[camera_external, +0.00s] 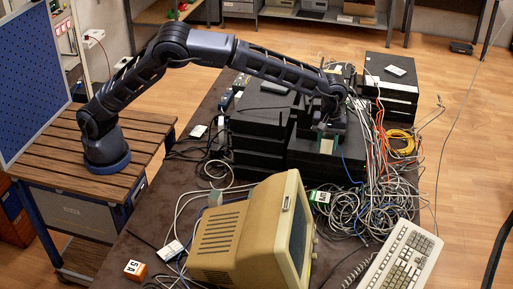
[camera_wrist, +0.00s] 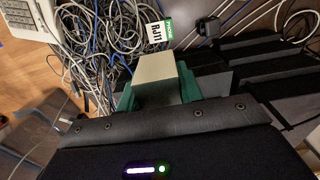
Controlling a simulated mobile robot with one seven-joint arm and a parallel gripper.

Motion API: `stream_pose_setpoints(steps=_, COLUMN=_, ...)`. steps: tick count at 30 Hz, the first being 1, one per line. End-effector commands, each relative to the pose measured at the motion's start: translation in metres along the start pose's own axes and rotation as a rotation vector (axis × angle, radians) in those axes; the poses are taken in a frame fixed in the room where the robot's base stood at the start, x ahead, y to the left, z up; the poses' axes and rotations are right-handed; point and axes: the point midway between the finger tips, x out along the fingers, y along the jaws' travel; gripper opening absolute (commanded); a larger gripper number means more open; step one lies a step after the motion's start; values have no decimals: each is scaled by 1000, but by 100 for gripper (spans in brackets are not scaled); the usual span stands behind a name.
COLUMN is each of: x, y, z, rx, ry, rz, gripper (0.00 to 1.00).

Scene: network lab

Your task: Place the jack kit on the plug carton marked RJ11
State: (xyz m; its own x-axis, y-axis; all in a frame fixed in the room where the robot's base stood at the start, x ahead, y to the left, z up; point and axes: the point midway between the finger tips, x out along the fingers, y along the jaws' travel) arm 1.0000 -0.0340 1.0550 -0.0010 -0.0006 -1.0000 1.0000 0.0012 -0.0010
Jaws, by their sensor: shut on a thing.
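My gripper (camera_external: 325,138) points down over the stack of black equipment on the table. In the wrist view, its green fingers (camera_wrist: 157,95) are shut on a plain beige box (camera_wrist: 156,72), which I take to be the jack kit. The plug carton marked RJ11 (camera_wrist: 157,35) is a small white box with a green end, lying just beyond the held box among cables. It also shows in the external view (camera_external: 319,197), in front of the black stack and below my gripper. The held box is mostly hidden in the external view.
A beige monitor (camera_external: 232,240) stands in front of the black boxes (camera_external: 258,145). A cable tangle (camera_external: 375,195) surrounds the carton's right side. A keyboard (camera_external: 402,262) lies at the front right. An orange and white carton (camera_external: 135,269) is at the front left.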

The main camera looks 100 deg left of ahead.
Motion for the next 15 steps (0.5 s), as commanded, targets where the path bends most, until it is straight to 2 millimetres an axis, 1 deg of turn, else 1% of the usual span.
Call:
stream_pose_setpoints(steps=1, x=8, y=0, z=0, rx=0, ry=0, rz=-2, gripper=11)
stream_pose_setpoints(steps=8, x=32, y=0, z=0, rx=1, ry=1, rz=-2, gripper=11)
stream_pose_setpoints(steps=11, x=50, y=-1, z=0, rx=0, ry=0, rz=-2, gripper=11)
stream_pose_setpoints(steps=15, x=81, y=-1, z=0, rx=-1, ry=1, rz=-3, gripper=11)
